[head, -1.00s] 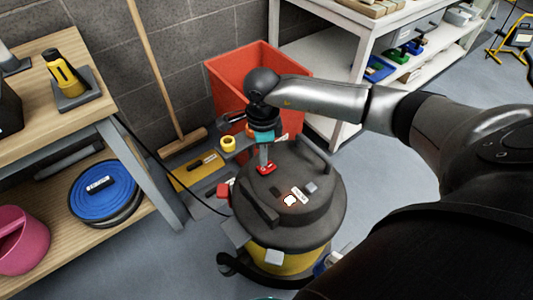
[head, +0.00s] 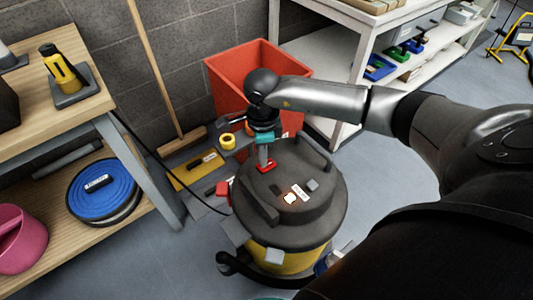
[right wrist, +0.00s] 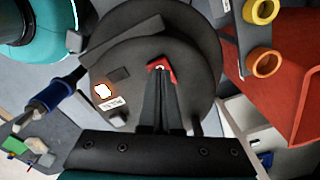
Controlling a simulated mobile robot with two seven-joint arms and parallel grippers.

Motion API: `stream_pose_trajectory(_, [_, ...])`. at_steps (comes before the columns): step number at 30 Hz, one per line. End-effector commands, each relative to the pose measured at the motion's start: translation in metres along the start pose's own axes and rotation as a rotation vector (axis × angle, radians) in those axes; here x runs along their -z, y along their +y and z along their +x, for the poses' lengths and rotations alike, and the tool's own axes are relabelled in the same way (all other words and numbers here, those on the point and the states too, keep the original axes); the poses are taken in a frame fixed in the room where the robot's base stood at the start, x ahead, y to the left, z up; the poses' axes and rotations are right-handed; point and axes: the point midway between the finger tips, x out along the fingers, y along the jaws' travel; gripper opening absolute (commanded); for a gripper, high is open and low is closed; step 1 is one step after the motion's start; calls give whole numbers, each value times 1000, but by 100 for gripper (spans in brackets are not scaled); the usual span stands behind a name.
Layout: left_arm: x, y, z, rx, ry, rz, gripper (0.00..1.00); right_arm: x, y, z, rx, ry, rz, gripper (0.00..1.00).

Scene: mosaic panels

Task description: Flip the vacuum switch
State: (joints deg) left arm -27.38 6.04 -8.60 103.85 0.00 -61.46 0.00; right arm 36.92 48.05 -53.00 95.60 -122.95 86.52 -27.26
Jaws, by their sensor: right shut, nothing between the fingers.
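The vacuum (head: 315,220) stands on the floor, with a round dark lid and a yellow body. Its red switch (head: 267,168) is on top of the lid and also shows in the right wrist view (right wrist: 163,65). My right gripper (head: 265,163) is shut and empty, pointing down with its fingertips at the switch. In the right wrist view the fingertips (right wrist: 160,72) overlap the switch and partly hide it; I cannot tell how firmly they touch. A small bright square with an orange edge (right wrist: 102,91) is on the lid. My left gripper is out of view.
A red bin (head: 235,75) stands behind the vacuum. A wooden shelf unit (head: 120,160) with a blue reel (head: 98,188) is at the left, and a white bench (head: 350,45) at the back right. A broom (head: 155,70) leans on the wall.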

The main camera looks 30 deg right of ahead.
Motion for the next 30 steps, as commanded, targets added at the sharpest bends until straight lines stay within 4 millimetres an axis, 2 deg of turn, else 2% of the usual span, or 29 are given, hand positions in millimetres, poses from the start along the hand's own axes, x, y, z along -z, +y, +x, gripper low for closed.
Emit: stream_pose_trajectory(30, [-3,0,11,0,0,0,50,0,0,14,0,0,0,0])
